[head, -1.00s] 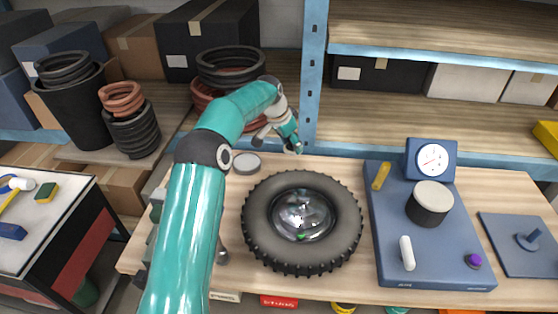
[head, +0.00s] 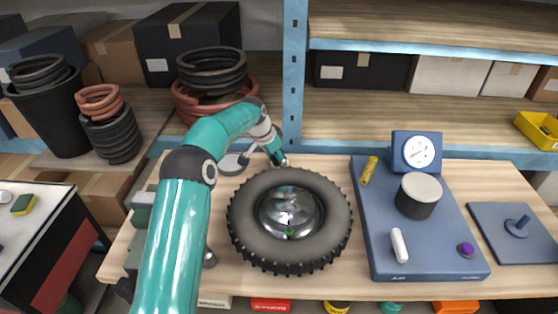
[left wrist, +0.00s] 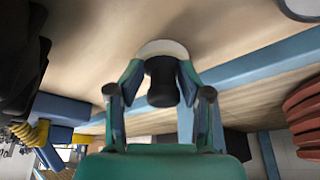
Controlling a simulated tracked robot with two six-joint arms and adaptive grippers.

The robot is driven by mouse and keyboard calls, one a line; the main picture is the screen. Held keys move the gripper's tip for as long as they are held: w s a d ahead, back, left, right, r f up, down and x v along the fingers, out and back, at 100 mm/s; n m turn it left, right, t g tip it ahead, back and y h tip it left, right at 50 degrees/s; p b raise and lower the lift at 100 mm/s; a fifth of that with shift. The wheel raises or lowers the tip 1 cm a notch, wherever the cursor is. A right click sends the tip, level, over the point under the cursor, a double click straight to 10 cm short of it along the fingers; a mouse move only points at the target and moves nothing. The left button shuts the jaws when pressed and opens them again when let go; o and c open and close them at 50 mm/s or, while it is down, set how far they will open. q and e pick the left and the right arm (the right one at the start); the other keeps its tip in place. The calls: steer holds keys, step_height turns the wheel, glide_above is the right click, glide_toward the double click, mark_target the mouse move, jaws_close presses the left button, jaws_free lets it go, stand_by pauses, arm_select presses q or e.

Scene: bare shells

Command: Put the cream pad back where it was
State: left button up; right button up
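The cream pad (left wrist: 162,47) shows in the left wrist view as a pale round disc at the end of a black cylindrical grip. My left gripper (left wrist: 161,72) has its two fingertips against the sides of that black grip, holding it. In the head view my left gripper (head: 281,160) is just behind the black tyre (head: 250,240) with the shiny domed hub. There the pad is mostly hidden at the fingertips, and I cannot tell whether it touches the bench. My right gripper is not in view.
A pale grey disc (head: 233,163) lies left of my gripper. On the right, a blue board (head: 384,258) carries a dial box (head: 416,152), a black drum with a pale top (head: 416,196), yellow and white handles and a purple knob. A blue shelf post (head: 293,80) stands behind.

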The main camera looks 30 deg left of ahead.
arm_select(q)
steer(key=o, duration=0.5)
steer(key=shift+f, duration=0.4)
steer(key=shift+r, duration=0.1)
steer(key=shift+r, duration=0.2)
steer(key=shift+s+a+r, duration=0.1)
steer(key=shift+r, duration=0.45)
steer(key=b+v, duration=0.1)
steer(key=v, duration=1)
steer(key=shift+b, duration=0.4)
steer(key=shift+f, duration=0.1)
